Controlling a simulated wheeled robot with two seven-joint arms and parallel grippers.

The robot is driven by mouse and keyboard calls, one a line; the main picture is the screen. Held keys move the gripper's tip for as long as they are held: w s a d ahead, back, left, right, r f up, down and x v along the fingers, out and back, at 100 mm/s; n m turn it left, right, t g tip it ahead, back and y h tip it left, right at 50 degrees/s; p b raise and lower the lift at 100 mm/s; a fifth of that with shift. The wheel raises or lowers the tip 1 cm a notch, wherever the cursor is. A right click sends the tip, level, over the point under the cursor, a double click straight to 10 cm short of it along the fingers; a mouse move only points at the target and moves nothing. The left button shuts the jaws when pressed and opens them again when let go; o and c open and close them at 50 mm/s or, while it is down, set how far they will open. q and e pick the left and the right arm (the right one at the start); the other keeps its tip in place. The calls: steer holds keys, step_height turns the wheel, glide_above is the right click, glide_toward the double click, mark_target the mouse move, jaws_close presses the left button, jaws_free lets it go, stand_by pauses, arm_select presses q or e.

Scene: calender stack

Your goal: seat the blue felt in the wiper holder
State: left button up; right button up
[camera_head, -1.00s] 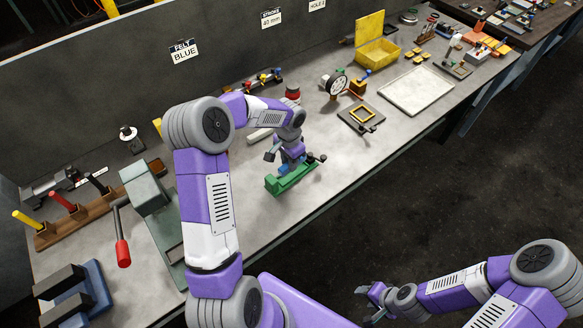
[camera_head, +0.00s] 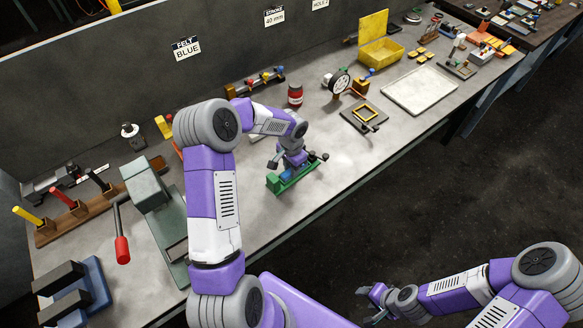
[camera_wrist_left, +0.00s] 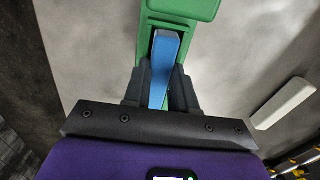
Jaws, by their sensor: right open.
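The green wiper holder (camera_head: 303,168) sits on the bench in front of my left arm. It also fills the top of the left wrist view (camera_wrist_left: 185,8). The blue felt (camera_head: 286,175) is a narrow bar. In the left wrist view the felt (camera_wrist_left: 164,55) lies lengthwise in the holder's slot, with its near end between my fingers. My left gripper (camera_wrist_left: 160,85) is shut on the felt, low at the holder; in the head view the gripper (camera_head: 286,160) hides part of it. The felt's underside is hidden. My right gripper (camera_head: 368,303) is open and empty, off the bench's front edge.
A red jar (camera_head: 295,94) and a dial gauge (camera_head: 340,82) stand behind the holder. A pale bar (camera_wrist_left: 284,103) lies beside it. A green-grey press (camera_head: 147,186) with a red-handled lever (camera_head: 122,250) stands at the left.

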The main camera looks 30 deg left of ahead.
arm_select(q)
steer(key=shift+o, duration=0.7)
steer(key=shift+s+f, duration=0.1)
steer(key=shift+f, duration=0.1)
steer(key=shift+r, duration=0.1)
step_height(320, 180, up, 12)
steer(key=p, duration=0.1)
steer(key=shift+r+p, duration=0.25)
steer(key=shift+p, duration=0.15)
